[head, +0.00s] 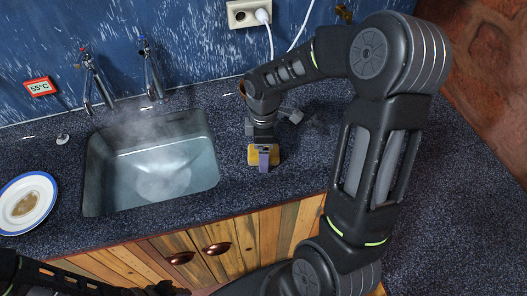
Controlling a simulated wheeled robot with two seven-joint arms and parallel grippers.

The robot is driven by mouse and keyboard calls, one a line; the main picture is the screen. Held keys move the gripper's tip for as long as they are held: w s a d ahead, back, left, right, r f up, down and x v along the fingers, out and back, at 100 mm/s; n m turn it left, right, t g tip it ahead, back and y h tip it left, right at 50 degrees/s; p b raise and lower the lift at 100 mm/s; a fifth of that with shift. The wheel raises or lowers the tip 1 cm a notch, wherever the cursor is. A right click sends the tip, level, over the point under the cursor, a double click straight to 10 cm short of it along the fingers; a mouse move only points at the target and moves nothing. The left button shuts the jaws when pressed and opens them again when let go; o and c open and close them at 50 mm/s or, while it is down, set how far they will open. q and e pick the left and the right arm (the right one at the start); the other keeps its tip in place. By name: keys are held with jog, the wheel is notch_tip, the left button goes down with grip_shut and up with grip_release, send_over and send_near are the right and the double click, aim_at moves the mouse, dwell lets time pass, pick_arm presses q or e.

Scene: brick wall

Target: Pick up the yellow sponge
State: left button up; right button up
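The yellow sponge (274,157) is on the dark speckled counter just right of the sink, partly covered by my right gripper. My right gripper (263,159) points down at it, with a grey finger in front of the sponge's near middle. The far finger is hidden, so I cannot tell whether the fingers press on the sponge. My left gripper (170,289) is low at the bottom edge, well away from the sponge, and its fingers are too dark to read.
A steaming sink basin (100,170) with water and a sunken pale dish lies left of the sponge. Two taps (150,68) rise behind it. A soiled plate (42,193) sits at far left. A plugged socket (248,13) is on the blue wall. The counter at right (450,190) is clear.

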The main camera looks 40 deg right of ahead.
jog(key=shift+f, duration=0.2)
jog(key=shift+c, duration=0.2)
jog(key=c, duration=1.4)
